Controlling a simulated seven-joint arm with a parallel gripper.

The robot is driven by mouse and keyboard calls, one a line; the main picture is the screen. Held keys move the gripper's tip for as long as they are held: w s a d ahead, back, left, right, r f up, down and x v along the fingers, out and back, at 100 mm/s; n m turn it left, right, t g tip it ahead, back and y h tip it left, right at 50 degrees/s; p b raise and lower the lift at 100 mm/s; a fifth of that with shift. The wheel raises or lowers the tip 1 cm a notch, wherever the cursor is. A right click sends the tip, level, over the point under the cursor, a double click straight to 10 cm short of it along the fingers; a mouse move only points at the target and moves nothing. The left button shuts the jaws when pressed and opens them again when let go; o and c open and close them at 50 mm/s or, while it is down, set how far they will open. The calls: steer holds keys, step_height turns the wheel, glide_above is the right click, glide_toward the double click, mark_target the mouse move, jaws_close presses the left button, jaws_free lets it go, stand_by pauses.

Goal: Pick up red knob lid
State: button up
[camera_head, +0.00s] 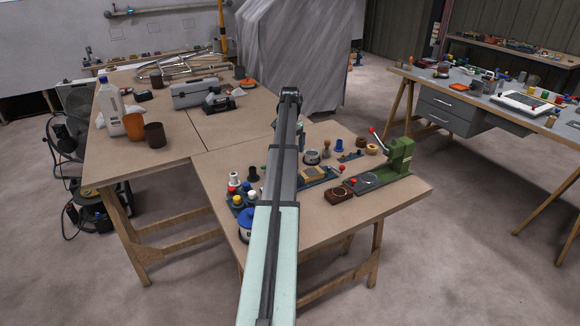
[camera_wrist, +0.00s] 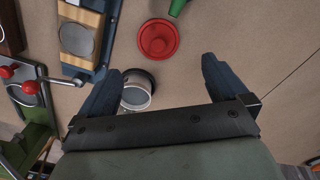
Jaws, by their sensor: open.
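The red knob lid (camera_wrist: 158,38) lies flat on the brown tabletop in the wrist view, a round disc with a raised knob in its middle. My gripper (camera_wrist: 160,65) is open and empty, seen from above the table. The lid shows between and a little beyond the two fingertips, nothing touching it. A grey round pot (camera_wrist: 137,92) stands beside the lid, partly covered by the left finger. In the head view my arm crosses the bench, and I cannot make out the lid or the fingers there.
A wood-topped blue fixture (camera_wrist: 80,38) is left of the lid, and a green object (camera_wrist: 177,6) is just above it. A green lever press (camera_head: 398,158) stands at the bench's right side. Table right of the lid is clear.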

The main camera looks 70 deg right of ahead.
steer(key=shift+s+a+f, duration=0.1)
steer(key=shift+s+f, duration=0.05)
steer(key=shift+f, duration=4.25)
steer(key=shift+c, duration=0.2)
steer(key=c, duration=1)
step_height(320, 180, up, 9)
steer(key=shift+s+r, duration=0.1)
steer(key=shift+r, duration=0.2)
steer(key=s+d+r, duration=0.2)
steer(key=s+d, duration=0.5)
steer(key=s, duration=0.1)
steer(key=shift+w+f, duration=0.15)
steer(key=shift+f, duration=1.4)
steer(key=shift+w+f, duration=0.1)
steer(key=shift+f, duration=1.45)
